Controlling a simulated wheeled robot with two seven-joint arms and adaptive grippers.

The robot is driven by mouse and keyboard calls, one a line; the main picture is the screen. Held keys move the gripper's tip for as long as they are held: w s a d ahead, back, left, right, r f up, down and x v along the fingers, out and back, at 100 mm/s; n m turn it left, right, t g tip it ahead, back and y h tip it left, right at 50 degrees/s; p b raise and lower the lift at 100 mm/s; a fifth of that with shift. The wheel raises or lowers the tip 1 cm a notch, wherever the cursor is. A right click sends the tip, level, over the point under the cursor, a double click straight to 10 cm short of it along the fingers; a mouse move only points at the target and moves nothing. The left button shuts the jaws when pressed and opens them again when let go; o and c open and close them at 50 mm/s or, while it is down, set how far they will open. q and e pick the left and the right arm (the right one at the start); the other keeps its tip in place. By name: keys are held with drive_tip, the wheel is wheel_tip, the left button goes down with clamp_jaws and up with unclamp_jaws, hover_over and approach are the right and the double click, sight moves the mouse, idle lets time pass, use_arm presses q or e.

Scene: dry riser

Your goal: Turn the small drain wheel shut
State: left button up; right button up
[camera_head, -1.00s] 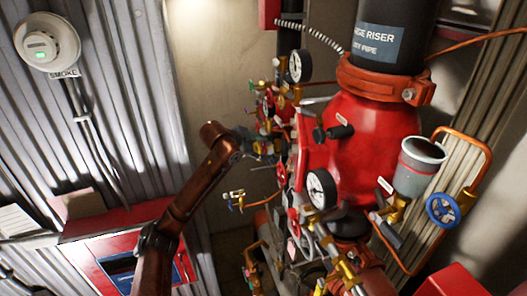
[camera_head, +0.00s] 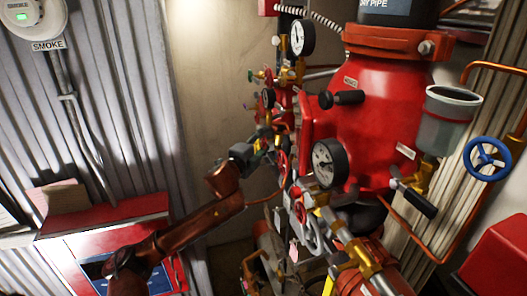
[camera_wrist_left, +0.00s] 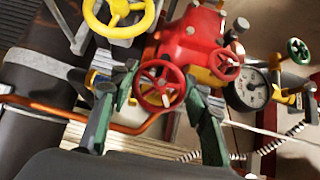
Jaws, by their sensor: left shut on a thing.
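In the left wrist view a small red handwheel (camera_wrist_left: 159,86) lies between the green-tipped fingers of my left gripper (camera_wrist_left: 160,105), one finger on each side of its rim. My left gripper (camera_head: 264,142) is shut on this wheel. In the head view it reaches the cluster of small valves left of the red riser valve body (camera_head: 355,120). There the fingertips and the held wheel are partly hidden among the fittings. No label naming the drain wheel is readable. My right gripper is in neither view.
Close around the held wheel in the left wrist view are a yellow wheel (camera_wrist_left: 118,14), a second red wheel (camera_wrist_left: 225,66), a gauge (camera_wrist_left: 247,90) and a green wheel (camera_wrist_left: 298,50). A blue wheel (camera_head: 487,159) stands at the right. A red cabinet (camera_head: 105,215) stands lower left.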

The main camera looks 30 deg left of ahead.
use_arm(q)
drive_tip(key=shift+f+m+t+b, duration=0.4)
drive_tip(key=shift+m+t+b, duration=0.25)
drive_tip(key=shift+b, duration=0.5)
drive_tip(key=shift+r+m+t+b, duration=0.15)
drive_tip(key=shift+m+t+b, duration=0.2)
drive_tip(key=shift+b, duration=0.2)
drive_tip(key=o, duration=0.9)
drive_tip(key=shift+r, duration=0.1)
drive_tip(key=shift+s, duration=0.2)
drive_tip(key=s, duration=0.4)
drive_tip(key=s+f, duration=0.1)
drive_tip(key=s, duration=0.6)
drive_tip(key=shift+s+d+f, duration=0.3)
drive_tip(key=shift+d+f, duration=0.05)
